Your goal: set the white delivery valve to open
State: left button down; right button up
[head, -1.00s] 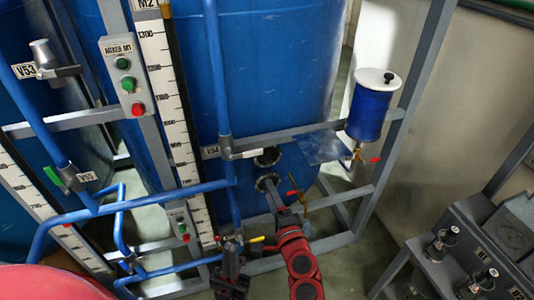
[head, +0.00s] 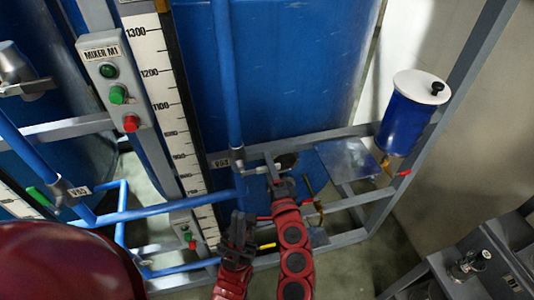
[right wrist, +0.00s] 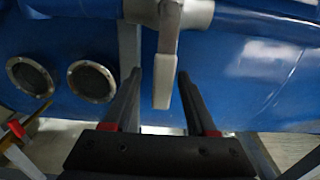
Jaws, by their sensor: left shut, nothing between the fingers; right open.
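The white delivery valve (head: 239,161) sits on the vertical blue pipe in front of the blue tank, beside a small label plate whose text is blurred. Its pale lever points right in the head view, partly hidden by my right gripper (head: 271,163). In the right wrist view, the lever (right wrist: 165,75) hangs from the valve body (right wrist: 190,13). My right gripper (right wrist: 157,78) is open, with its fingers on either side of the lever's free end and visible gaps. My left gripper (head: 238,222) is shut and empty, lower and to the left, near the lower pipes.
A blue pot with a white lid (head: 414,110) stands at the right. A metal plate (head: 347,160) lies on the grey frame. A mixer button box (head: 118,85) and scale (head: 165,90) are left. Two round flanges (right wrist: 90,80) sit on the tank.

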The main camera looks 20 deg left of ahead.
jog(key=shift+s+r, duration=0.1)
jog(key=shift+r, duration=0.05)
jog(key=shift+s+d, duration=0.1)
jog(key=shift+s, duration=0.05)
jog(key=shift+c, duration=0.8)
grip_shut()
dwell(0.4)
